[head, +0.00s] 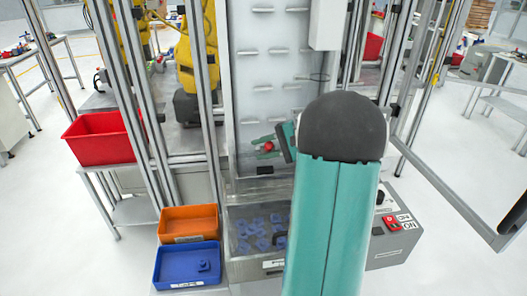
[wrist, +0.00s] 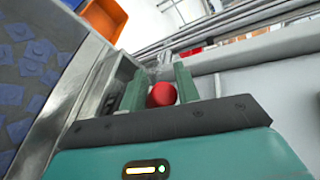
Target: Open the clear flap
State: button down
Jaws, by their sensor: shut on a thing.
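A round red knob (head: 268,146) shows low in front of a tall pale panel (head: 275,90) with rows of small ledges. The clear flap is hard to make out against this panel, and I cannot see its edges. My gripper (head: 264,147) has its green fingers on either side of the knob. In the wrist view, my gripper (wrist: 160,90) is shut on the red knob (wrist: 161,94), which sits between the two fingers. My arm hides the right part of the panel in the head view.
A metal tray (head: 233,241) with several blue parts lies below the panel. Orange (head: 188,221) and blue (head: 186,264) bins stand to its left, a red bin (head: 100,138) farther left. A red switch (head: 391,222) is at right. Metal posts (head: 128,80) and yellow robot arms (head: 200,50) stand behind.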

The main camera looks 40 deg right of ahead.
jog(key=shift+d+f, duration=0.1)
jog(key=shift+d, duration=0.15)
jog(key=c, duration=1.4)
grip_release()
jog(key=shift+o, duration=1)
jog(key=shift+w+d+f, duration=0.15)
jog(key=shift+w, duration=0.05)
jog(key=shift+s+a, duration=0.2)
jog(key=shift+a, duration=0.05)
jog(key=shift+w, duration=0.15)
jog(key=r, duration=0.4)
jog(key=shift+s+a+r, duration=0.1)
jog(key=shift+s+r, duration=0.05)
jog(key=shift+s, duration=0.15)
jog(key=s+a+r, duration=0.7)
jog(key=s+r, duration=0.2)
jog(key=s, duration=0.2)
jog(key=shift+a, duration=0.4)
